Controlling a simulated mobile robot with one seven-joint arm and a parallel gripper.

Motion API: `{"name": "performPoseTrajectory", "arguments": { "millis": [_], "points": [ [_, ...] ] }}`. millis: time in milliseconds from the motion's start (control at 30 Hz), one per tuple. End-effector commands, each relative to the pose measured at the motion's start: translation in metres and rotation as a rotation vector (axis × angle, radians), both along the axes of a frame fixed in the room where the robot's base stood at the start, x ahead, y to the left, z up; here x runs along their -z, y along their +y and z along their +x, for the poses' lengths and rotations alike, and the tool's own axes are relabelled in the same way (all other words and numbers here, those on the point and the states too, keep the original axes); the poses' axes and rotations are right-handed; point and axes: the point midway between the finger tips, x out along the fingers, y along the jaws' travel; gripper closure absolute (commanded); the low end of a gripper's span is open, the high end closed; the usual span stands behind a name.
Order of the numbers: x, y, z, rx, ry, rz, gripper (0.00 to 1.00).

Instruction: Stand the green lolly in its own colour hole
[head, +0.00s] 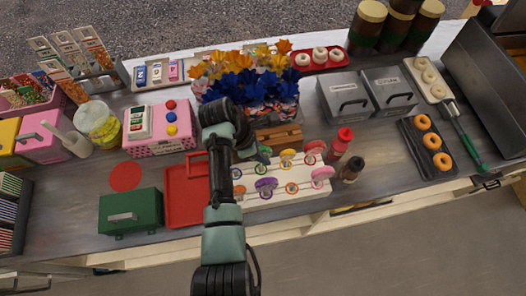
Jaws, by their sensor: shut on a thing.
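My gripper (251,151) is over the back left of the white lolly stand (282,200), partly hidden by my own arm. It is shut on the green lolly (264,152), which shows just right of the fingers. Whether its stick touches the stand cannot be told. Several other lollies stand in the stand: an orange one (287,155) and a red-pink one (315,148) at the back, a purple one (265,185) and a pink one (321,175) at the front. The hole for green cannot be made out.
A red tray (186,205) lies left of the stand, with a green box (131,211) beyond it. A red bottle (341,142) and a dark bottle (351,170) stand close on the right. A wooden box (280,137) and paper flowers (245,80) are behind.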

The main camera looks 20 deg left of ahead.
Motion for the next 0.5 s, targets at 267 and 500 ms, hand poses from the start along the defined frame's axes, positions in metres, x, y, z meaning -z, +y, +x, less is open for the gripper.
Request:
{"name": "performPoseTrajectory", "arguments": {
  "millis": [267, 500],
  "points": [
    [0.0002, 0.0001, 0.0004, 0.001, -0.001, 0.001, 1.00],
    [0.0085, -0.0001, 0.0005, 0.001, -0.001, 0.001, 1.00]
  ]
}}
